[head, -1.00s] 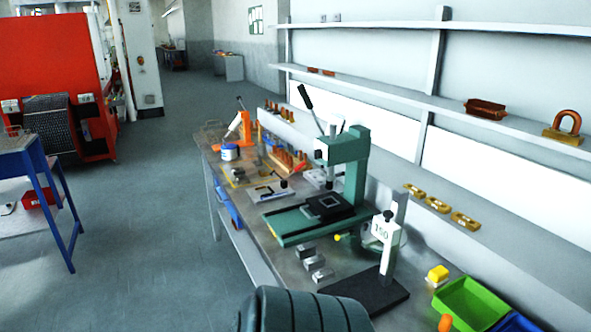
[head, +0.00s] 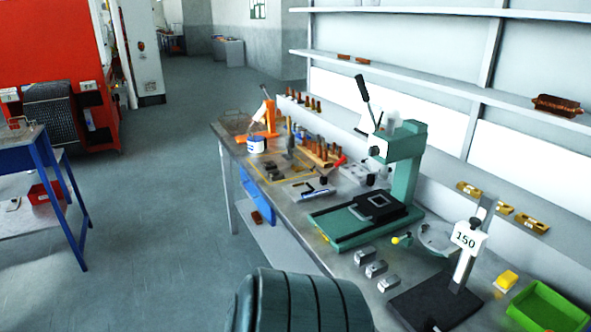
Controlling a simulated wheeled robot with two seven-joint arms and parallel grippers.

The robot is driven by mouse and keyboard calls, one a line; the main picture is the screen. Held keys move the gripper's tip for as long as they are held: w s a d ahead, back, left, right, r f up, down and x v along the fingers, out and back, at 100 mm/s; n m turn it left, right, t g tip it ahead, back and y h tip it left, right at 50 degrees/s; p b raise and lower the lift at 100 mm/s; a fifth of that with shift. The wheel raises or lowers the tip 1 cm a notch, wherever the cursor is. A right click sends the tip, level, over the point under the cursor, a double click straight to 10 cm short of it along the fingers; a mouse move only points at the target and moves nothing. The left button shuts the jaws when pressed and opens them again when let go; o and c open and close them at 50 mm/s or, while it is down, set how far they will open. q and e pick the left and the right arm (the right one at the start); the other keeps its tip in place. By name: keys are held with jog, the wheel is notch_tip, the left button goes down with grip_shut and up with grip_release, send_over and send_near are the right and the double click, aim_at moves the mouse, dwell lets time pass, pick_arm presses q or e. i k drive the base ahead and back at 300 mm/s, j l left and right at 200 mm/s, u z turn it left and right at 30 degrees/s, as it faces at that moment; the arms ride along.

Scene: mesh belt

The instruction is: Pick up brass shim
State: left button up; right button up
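I cannot pick out a brass shim with certainty. Several small brass-coloured pieces with pale marks (head: 502,208) lie on the low ledge behind the bench at the right. A flat yellowish frame shape (head: 268,176) lies on the far part of the workbench (head: 318,258), partly hidden by things on it. Neither of my grippers shows in the head view.
A green press (head: 405,165) stands on the bench. In front are several metal blocks (head: 376,269), a stand marked 150 (head: 467,240) and a green bin (head: 545,306). A blue-framed table (head: 68,200) stands left. The floor between (head: 160,220) is clear.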

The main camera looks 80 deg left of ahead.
aim_at(298, 169)
jog(key=u, duration=2.75)
jog(key=j+z, duration=0.15)
jog(key=z, duration=0.35)
jog(key=i+j+z, duration=0.1)
jog(key=z, duration=0.35)
jog(key=j+z, duration=0.25)
jog(key=j, duration=0.4)
jog(key=j+z, duration=0.3)
jog(key=j, duration=0.35)
jog(key=k+j+z, duration=0.25)
jog(key=j, duration=0.85)
jog(key=k+j, duration=0.15)
jog(key=j, duration=0.3)
jog(key=j+z, duration=0.1)
jog(key=j, duration=0.4)
jog(key=k+j, duration=0.15)
jog(key=j, duration=0.35)
jog(key=k+j, duration=0.1)
jog(key=j, duration=0.35)
jog(key=k+j+z, duration=0.1)
jog(key=j, duration=0.4)
